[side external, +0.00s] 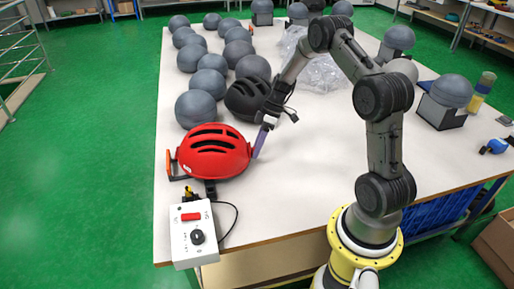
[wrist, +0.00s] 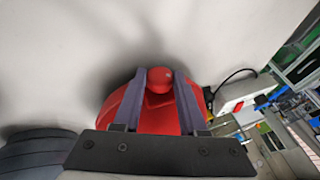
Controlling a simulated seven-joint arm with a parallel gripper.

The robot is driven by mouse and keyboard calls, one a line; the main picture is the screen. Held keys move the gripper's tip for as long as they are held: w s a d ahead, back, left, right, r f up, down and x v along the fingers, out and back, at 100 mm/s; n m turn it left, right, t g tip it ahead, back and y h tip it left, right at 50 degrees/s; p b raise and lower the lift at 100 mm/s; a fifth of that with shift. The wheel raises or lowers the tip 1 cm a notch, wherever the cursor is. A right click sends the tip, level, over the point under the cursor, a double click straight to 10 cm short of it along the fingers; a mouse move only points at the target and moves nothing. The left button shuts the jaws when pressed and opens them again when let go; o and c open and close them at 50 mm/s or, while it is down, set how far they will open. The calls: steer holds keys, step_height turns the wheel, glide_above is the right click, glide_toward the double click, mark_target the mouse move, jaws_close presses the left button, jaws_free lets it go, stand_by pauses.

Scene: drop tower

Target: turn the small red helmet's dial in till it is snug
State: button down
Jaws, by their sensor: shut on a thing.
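The small red helmet (side external: 212,152) sits near the left front of the white table, its dark vents on top. In the wrist view the red helmet (wrist: 128,105) lies beneath my fingers. A round red dial (wrist: 159,79) stands out from its edge, between the two purple-grey fingertips. My gripper (side external: 258,145) is at the helmet's right side. It also shows in the wrist view (wrist: 159,77), with its fingers closed on the dial from both sides. In the side view the dial is hidden by the helmet and fingers.
A black helmet (side external: 248,98) stands just behind the red one. Several grey headforms (side external: 196,109) fill the table's left back. A white control box (side external: 194,233) with a red switch and black knob stands at the front left corner, its cable beside it. The table's front middle (side external: 290,200) is clear.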

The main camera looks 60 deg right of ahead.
steer(key=shift+d, duration=0.1)
steer(key=y, duration=0.1)
steer(key=g+y, duration=0.2)
steer(key=y, duration=0.1)
steer(key=shift+w+d+f+m, duration=0.2)
steer(key=shift+d+f+m, duration=0.05)
steer(key=shift+m, duration=0.15)
steer(key=g+y, duration=0.2)
steer(key=y, duration=0.1)
steer(key=shift+w+d+f+m, duration=0.1)
steer(key=shift+f+m, duration=0.1)
steer(key=shift+m, duration=0.2)
steer(key=shift+y, duration=0.4)
steer(key=shift+c, duration=2.2)
jaws_free()
steer(key=v, duration=0.3)
steer(key=shift+d+r, duration=0.1)
steer(key=shift+r, duration=0.2)
step_height(320, 180, up, 6)
steer(key=shift+r, duration=0.25)
